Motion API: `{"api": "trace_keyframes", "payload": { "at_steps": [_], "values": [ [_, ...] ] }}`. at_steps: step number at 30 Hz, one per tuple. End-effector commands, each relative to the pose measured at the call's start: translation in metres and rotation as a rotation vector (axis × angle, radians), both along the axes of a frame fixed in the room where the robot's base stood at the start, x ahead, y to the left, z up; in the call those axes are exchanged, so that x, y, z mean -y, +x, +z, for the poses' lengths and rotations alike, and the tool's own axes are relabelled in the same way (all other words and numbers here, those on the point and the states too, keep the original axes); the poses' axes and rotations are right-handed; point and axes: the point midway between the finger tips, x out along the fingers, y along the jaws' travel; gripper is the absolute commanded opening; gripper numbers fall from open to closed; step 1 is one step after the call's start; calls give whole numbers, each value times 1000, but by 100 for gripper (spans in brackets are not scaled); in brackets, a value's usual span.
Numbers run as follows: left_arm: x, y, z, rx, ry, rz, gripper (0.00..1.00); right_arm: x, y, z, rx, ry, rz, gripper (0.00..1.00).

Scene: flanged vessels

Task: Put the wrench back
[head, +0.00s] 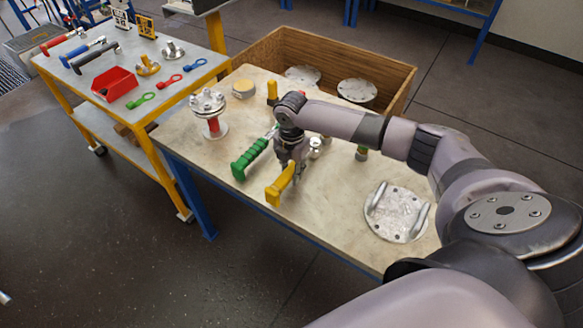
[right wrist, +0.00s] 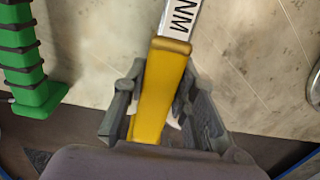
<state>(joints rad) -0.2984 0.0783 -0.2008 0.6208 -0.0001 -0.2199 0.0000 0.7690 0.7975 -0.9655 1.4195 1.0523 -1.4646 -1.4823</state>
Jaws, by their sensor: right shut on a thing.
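The wrench has a yellow handle (head: 279,187) and a silver shaft lettered "NM". In the right wrist view the handle (right wrist: 163,85) lies between the two fingers of my right gripper (right wrist: 160,108), which is shut on it. In the head view my right gripper (head: 291,165) points down over the near table, and its body hides most of the wrench's shaft. I cannot tell whether the wrench touches the tabletop. My left gripper is not in view.
A green ribbed handle (head: 250,157) lies just left of my gripper. A flanged vessel (head: 212,113) stands behind it; a round plate with handles (head: 397,212) lies right. A wooden crate (head: 330,48) stands behind. The left table (head: 120,62) holds several tools and a red bin (head: 114,83).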

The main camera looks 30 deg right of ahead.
Motion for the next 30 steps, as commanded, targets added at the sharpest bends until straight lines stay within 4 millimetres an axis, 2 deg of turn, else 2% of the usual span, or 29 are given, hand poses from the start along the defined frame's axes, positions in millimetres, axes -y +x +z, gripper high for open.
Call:
{"api": "trace_keyframes", "payload": {
  "at_steps": [11, 25, 26, 30],
  "values": [
    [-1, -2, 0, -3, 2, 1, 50, 0, 1, 1, 3, 0, 0, 0],
    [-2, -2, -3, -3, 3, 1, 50, 0, 1, -10, 3, 0, 0, 0],
    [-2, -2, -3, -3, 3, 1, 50, 0, 1, -9, 3, 0, 0, 28],
    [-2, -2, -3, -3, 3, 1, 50, 0, 1, -9, 2, 0, 0, 37]
  ]
}}
